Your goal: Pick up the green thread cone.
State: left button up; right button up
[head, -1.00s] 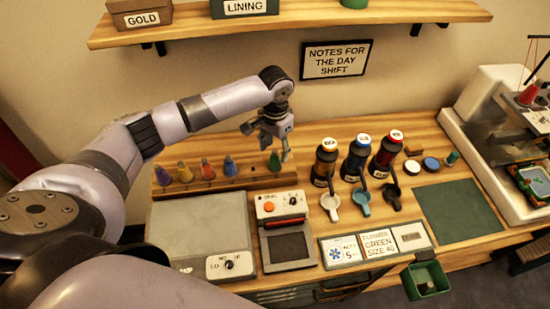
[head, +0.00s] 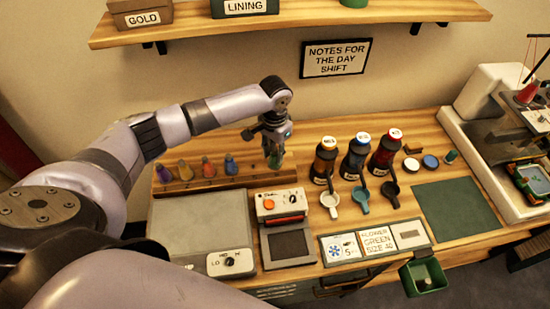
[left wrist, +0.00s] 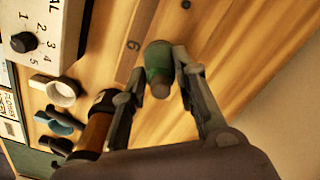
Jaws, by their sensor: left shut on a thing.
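The green thread cone (head: 274,160) is at the right end of the wooden cone rack (head: 245,181). My left gripper (head: 272,151) is over it from above and is shut on it. In the left wrist view, the green cone (left wrist: 158,62) lies between the two fingers of the left gripper (left wrist: 157,70), near the rack mark "6". I cannot tell whether its base is clear of the rack. My right gripper is not in view.
Purple, yellow, red and blue cones stand along the rack to the left; the blue cone (head: 230,165) is nearest. Several bottles, one amber (head: 324,160), stand to the right. A small device (head: 283,205) and a grey pad (head: 200,225) are in front.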

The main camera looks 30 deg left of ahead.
pick_arm(q)
jog(key=c, duration=0.4)
jog(key=shift+o, duration=0.2)
jog(key=shift+r, duration=0.1)
